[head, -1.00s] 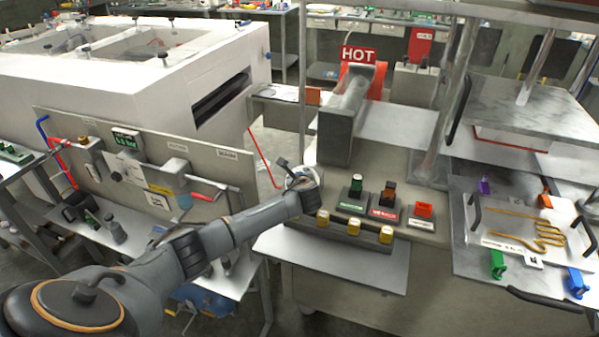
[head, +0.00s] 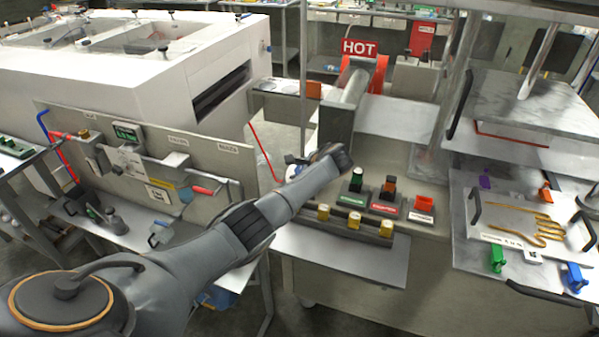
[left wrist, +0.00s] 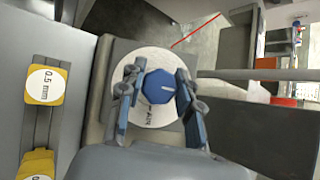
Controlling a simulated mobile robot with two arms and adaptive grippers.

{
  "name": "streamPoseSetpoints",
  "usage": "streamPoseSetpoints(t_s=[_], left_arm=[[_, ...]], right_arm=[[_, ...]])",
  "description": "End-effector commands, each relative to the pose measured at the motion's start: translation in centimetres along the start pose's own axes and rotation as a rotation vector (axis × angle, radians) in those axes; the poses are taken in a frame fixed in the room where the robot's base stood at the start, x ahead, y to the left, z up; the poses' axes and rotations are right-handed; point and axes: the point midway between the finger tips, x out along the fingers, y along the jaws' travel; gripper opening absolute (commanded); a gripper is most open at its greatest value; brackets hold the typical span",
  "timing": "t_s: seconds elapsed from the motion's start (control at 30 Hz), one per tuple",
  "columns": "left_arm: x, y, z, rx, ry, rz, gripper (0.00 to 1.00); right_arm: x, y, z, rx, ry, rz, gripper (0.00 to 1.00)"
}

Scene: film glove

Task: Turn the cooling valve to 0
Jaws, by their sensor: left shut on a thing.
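In the left wrist view, a blue many-sided knob (left wrist: 158,88) with a short white pointer mark sits on a round white dial plate (left wrist: 152,58). The pointer lies roughly crosswise in the picture, towards the right finger. Lettering that seems to end in "AIR" shows on the near part of the plate; no 0 is legible. My left gripper (left wrist: 161,74) has a finger on each side of the knob and is shut on it. In the head view my left wrist hides most of the dial; a bit of blue (head: 291,159) shows beside it. My right gripper is not in view.
Yellow blocks (head: 354,220) stand in a row on the console's front, close to my arm. Green, brown and red switches (head: 388,188) are just to the right. A HOT sign (head: 359,47) marks the roller behind. A tray (head: 469,234) with a yellow hand-shaped form lies right.

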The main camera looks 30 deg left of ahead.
Motion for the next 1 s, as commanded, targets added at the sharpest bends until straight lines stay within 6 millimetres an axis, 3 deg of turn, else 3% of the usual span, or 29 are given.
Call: streamPoseSetpoints(t_s=[0.73, 0.77, 0.8, 0.87, 1.0], left_arm=[[0.07, 0.10, 0.06, -0.073, -0.001, 0.057, 0.02], [0.07, 0.10, 0.06, -0.073, -0.001, 0.057, 0.36], [0.07, 0.10, 0.06, -0.073, -0.001, 0.057, 0.44], [0.07, 0.09, 0.06, -0.072, -0.001, 0.057, 0.56], [0.06, 0.07, 0.05, -0.072, -0.001, 0.056, 0.58]], right_arm=[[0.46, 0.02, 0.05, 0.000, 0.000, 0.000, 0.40], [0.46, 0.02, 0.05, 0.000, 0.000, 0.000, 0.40], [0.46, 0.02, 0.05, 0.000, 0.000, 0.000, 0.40], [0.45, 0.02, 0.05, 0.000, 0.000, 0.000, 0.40], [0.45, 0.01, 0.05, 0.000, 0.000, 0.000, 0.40]])
